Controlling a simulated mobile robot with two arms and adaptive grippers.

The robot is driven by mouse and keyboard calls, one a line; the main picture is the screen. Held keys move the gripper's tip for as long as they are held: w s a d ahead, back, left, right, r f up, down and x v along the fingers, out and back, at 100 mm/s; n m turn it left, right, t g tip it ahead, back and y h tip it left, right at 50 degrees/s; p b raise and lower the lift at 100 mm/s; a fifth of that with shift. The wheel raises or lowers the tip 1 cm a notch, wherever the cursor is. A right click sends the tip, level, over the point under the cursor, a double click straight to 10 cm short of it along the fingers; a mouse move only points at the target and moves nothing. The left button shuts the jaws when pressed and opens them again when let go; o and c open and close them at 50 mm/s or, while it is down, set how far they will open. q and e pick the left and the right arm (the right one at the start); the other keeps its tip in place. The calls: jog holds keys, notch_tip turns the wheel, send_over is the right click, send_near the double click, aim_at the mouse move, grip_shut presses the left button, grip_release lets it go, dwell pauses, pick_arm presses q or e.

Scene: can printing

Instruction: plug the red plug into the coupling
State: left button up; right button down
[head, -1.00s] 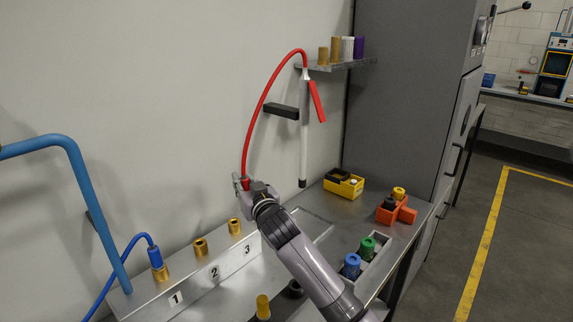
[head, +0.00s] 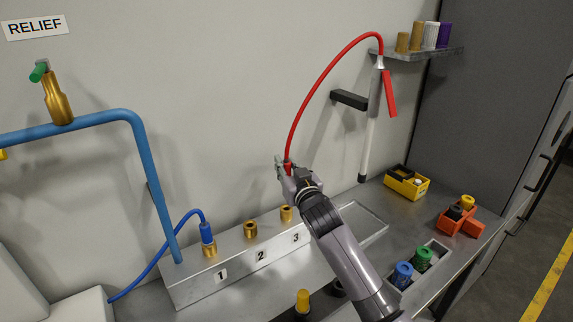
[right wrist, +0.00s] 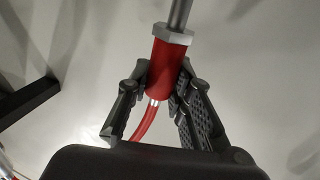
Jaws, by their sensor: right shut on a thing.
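The red plug (right wrist: 166,70) shows in the right wrist view as a red cylinder with a grey hex collar and a metal stem. My right gripper (right wrist: 162,82) is shut on it; the gripper also shows in the head view (head: 286,168). A red hose (head: 322,80) runs from the plug up to the back right. Three brass couplings sit on a metal block: coupling 1 (head: 210,249) has a blue plug (head: 206,232) in it, while coupling 2 (head: 250,229) and coupling 3 (head: 286,213) are empty. My right gripper appears above coupling 3, apart from it. My left gripper is not in view.
A blue pipe (head: 143,165) stands left of the metal block (head: 235,268). A wand (head: 371,130) with a red lever hangs at the wall below a shelf (head: 425,54). A yellow bin (head: 407,184), an orange holder (head: 461,220) and blue and green caps stand on the bench's right.

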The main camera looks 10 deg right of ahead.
jog(key=shift+f, duration=0.6)
jog(key=shift+f+b, duration=0.35)
jog(key=shift+b, duration=0.15)
jog(key=shift+f+b, duration=0.6)
jog(key=shift+f, duration=0.3)
jog(key=shift+f+b, duration=0.4)
jog(key=shift+f, duration=0.25)
jog(key=shift+r+p, duration=0.1)
jog(key=shift+p, duration=0.45)
jog(key=shift+f+b, duration=1.5)
jog(key=shift+f, duration=0.8)
jog(key=c, duration=1.3)
grip_release()
jog(key=shift+c, duration=0.2)
jog(key=shift+s, duration=0.15)
